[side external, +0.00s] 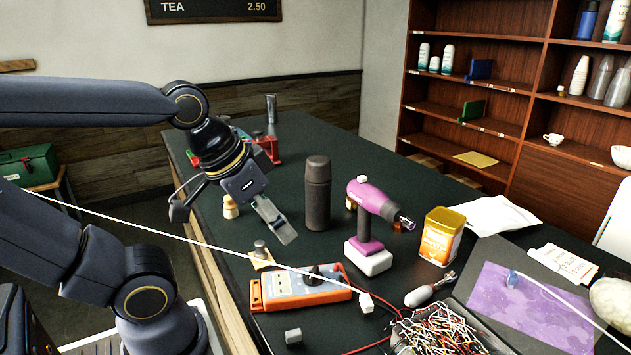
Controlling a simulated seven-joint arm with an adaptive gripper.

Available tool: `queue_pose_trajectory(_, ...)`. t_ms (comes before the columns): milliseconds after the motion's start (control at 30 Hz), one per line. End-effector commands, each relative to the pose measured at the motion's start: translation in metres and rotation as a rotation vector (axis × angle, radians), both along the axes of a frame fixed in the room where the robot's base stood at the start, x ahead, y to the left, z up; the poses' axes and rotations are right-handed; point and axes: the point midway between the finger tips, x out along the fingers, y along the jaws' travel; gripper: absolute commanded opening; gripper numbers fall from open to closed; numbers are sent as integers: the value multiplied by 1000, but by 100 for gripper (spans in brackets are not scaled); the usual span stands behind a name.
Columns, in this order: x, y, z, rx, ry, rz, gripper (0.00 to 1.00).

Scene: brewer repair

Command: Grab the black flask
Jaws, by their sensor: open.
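The black flask (317,195) stands upright near the middle of the dark table in the side external view. It is a dark cylinder with a slightly narrower cap. My gripper (232,222) is to the left of the flask, angled downward, with its fingers spread apart and nothing between them. The nearer finger at its right side points toward the flask, and a gap shows between them in the picture. The flask is not covered by anything.
A purple drill (366,222) stands just right of the flask, with an orange-yellow tin (441,237) beyond it. An orange multimeter (302,288) lies in front. A small wooden figure (230,207) is by my gripper. Wires (450,335) fill the front; a white cable crosses the scene.

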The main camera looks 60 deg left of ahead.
Motion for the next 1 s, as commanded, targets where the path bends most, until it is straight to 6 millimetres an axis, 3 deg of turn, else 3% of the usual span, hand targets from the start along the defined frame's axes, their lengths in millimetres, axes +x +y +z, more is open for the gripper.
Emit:
queue_pose_trajectory(200, 0, 0, 0, 0, 0, 0, 70)
queue_pose_trajectory(400, 0, 0, 0, 0, 0, 0, 90)
queue_pose_trajectory(733, 0, 0, 3, 0, -2, 0, 90)
queue_pose_trajectory(833, 1, 0, 16, 0, -5, 0, 90)
queue_pose_trajectory(1000, 3, 1, 55, 2, -9, 5, 90)
